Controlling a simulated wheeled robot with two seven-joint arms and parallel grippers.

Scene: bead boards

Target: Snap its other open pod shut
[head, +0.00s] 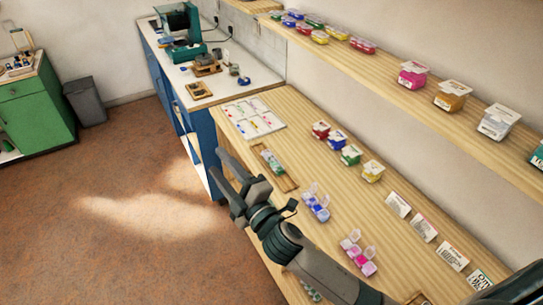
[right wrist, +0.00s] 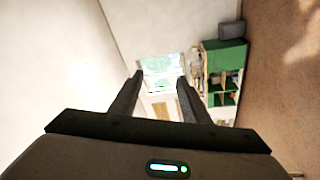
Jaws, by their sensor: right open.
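A blue pod strip (head: 318,210) lies on the wooden bench with clear lids standing up at its far end. A pink pod strip (head: 363,263) lies nearer, also with raised clear lids. A green pod strip (head: 271,161) lies in a wooden tray (head: 287,184), and a teal one (head: 311,291) is partly hidden behind my right arm. Which strip the task means, I cannot tell. My right gripper (head: 217,163) is open and empty over the bench's left edge, apart from all the strips. The right wrist view shows its spread fingers (right wrist: 155,90) with nothing between them. My left gripper is not in view.
A white bead board (head: 254,118) lies at the bench's far end. Small coloured tubs (head: 350,155) and white cards (head: 424,228) line the wall side. A shelf (head: 400,93) with more tubs runs above. Bare bench lies between the strips and cards.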

